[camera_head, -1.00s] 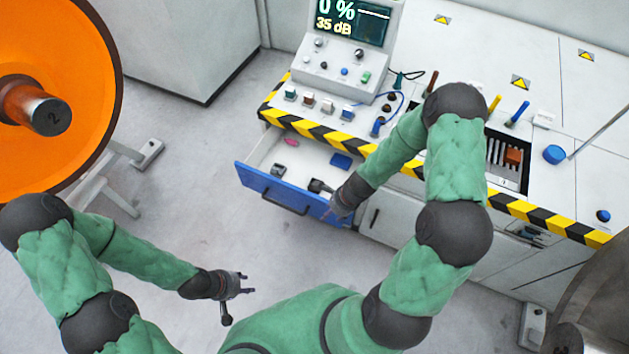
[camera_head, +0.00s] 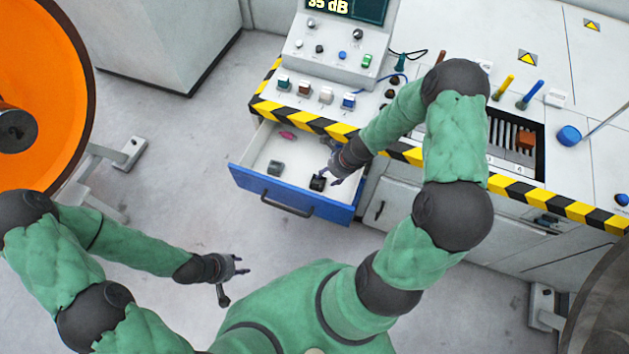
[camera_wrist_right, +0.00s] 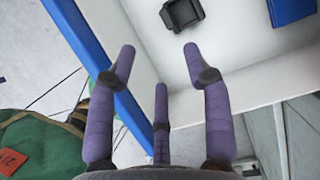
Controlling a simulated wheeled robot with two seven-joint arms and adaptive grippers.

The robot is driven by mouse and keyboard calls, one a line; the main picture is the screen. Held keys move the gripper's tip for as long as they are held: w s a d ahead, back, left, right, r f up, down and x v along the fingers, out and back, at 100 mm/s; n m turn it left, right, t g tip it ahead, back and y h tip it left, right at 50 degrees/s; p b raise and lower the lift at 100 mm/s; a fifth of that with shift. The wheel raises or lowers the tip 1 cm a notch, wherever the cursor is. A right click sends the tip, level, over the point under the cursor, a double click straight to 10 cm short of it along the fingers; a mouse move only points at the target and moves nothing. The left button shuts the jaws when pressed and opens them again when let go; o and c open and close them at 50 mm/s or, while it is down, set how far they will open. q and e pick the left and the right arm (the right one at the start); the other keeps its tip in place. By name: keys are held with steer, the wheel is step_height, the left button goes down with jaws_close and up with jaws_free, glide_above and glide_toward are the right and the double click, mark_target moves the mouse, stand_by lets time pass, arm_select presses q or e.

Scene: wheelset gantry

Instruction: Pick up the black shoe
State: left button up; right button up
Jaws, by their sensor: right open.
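The black shoe (camera_head: 317,183) is a small dark block on the floor of the open drawer, near its front wall. In the right wrist view it shows at the top (camera_wrist_right: 182,14), beyond the fingertips and apart from them. My right gripper (camera_head: 329,173) reaches over the drawer beside the shoe. Its purple fingers (camera_wrist_right: 160,65) are spread, with nothing between them. My left gripper (camera_head: 243,265) hangs over the floor to the left of my body. It looks open and empty.
The white drawer with a blue front (camera_head: 250,187) also holds a grey block (camera_head: 276,168), a pink item (camera_head: 288,135) and a blue item (camera_wrist_right: 290,10). The striped bench edge (camera_head: 330,128) overhangs the drawer's back. Floor in front is free.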

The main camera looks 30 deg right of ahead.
mark_target(317, 183)
arm_select(q)
steer(key=shift+w+f+b, duration=0.2)
steer(key=shift+f+b, duration=0.55)
steer(key=shift+f, duration=0.15)
steer(key=shift+w+f+b, duration=0.15)
steer(key=shift+f+b, duration=0.65)
steer(key=shift+f, duration=0.05)
steer(key=shift+w+f+b, duration=0.2)
steer(key=shift+f+b, duration=0.55)
steer(key=shift+f, duration=0.15)
arm_select(e)
steer(key=shift+w+d+x, duration=0.1)
steer(key=shift+w+x, duration=0.05)
steer(key=shift+x, duration=1.9)
steer(key=shift+w+d+x, duration=0.15)
steer(key=shift+x, duration=1.85)
steer(key=b+x, duration=0.3)
steer(key=x, duration=0.2)
arm_select(q)
step_height(317, 183, down, 3)
arm_select(e)
steer(key=shift+r, duration=0.1)
jaws_close()
